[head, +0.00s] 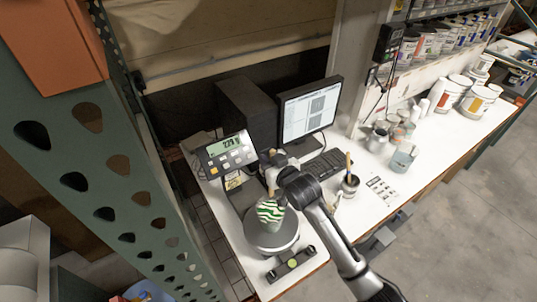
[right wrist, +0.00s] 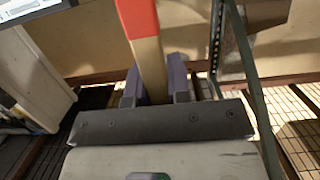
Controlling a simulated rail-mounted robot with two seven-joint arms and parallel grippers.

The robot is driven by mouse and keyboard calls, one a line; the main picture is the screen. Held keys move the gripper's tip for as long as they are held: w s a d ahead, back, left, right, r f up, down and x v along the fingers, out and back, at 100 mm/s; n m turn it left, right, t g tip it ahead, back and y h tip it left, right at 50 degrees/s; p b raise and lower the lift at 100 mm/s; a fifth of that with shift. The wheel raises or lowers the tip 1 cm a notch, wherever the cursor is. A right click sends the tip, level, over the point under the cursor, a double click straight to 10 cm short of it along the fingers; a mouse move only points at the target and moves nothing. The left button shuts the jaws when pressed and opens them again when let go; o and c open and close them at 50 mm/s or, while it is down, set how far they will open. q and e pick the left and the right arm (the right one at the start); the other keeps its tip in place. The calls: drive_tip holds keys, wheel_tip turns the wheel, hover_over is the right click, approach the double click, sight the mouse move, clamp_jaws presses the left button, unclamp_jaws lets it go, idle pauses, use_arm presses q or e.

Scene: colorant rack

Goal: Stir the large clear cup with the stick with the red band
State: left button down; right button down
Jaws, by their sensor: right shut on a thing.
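A cup (head: 269,212) with green and white streaks stands on the round plate of a scale; it looks like the large clear cup. My right gripper (head: 271,177) is just above this cup in the head view. In the right wrist view my right gripper (right wrist: 153,90) is shut on a flat wooden stick (right wrist: 150,62) with a red band (right wrist: 137,17). The stick's lower end is hidden, so I cannot tell whether it is inside the cup. My left gripper is not in view.
The scale plate (head: 272,245) is near the bench's left end, beside its display (head: 226,153). A small dark pot (head: 350,186) holding a brush or stick stands right of my arm. A monitor (head: 309,108) and keyboard (head: 324,166) are behind. Several cans and a greyish container (head: 403,159) stand further right.

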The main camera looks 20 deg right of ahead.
sight(271, 196)
drive_tip(key=shift+f+b, duration=5.35)
drive_tip(key=shift+f, duration=3.6)
drive_tip(key=shift+a+f, duration=0.1)
